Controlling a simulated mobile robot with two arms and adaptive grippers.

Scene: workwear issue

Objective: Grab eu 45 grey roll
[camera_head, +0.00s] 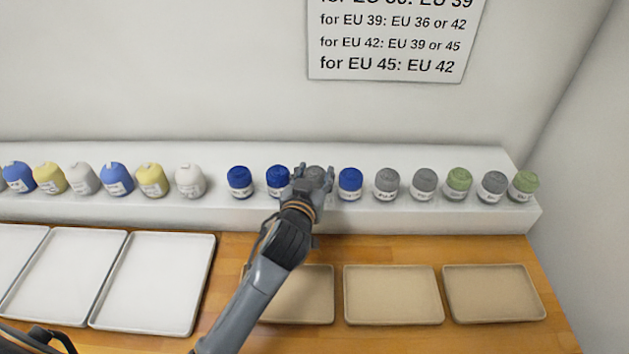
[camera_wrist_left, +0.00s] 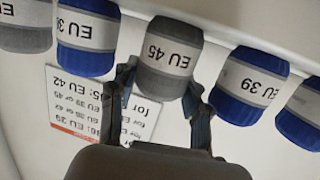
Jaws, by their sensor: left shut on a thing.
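The EU 45 grey roll (camera_wrist_left: 167,58) has a white label and hangs upside down in the left wrist view, between my left gripper's fingers (camera_wrist_left: 165,95). In the head view only the grey top of this roll (camera_head: 315,171) shows, on the white shelf between blue rolls. My left gripper (camera_head: 312,180) is shut on it there. The hand hides most of the roll's body and its base, so I cannot tell whether it still touches the shelf. My right gripper is not clearly in view.
Blue EU 39 rolls stand close on both sides, one to the left (camera_head: 278,180) and one to the right (camera_head: 350,184). More grey and green rolls stand along the shelf (camera_head: 430,217). Beige trays (camera_head: 393,321) and white trays (camera_head: 152,325) lie on the wooden table. A size sign (camera_head: 395,72) hangs behind.

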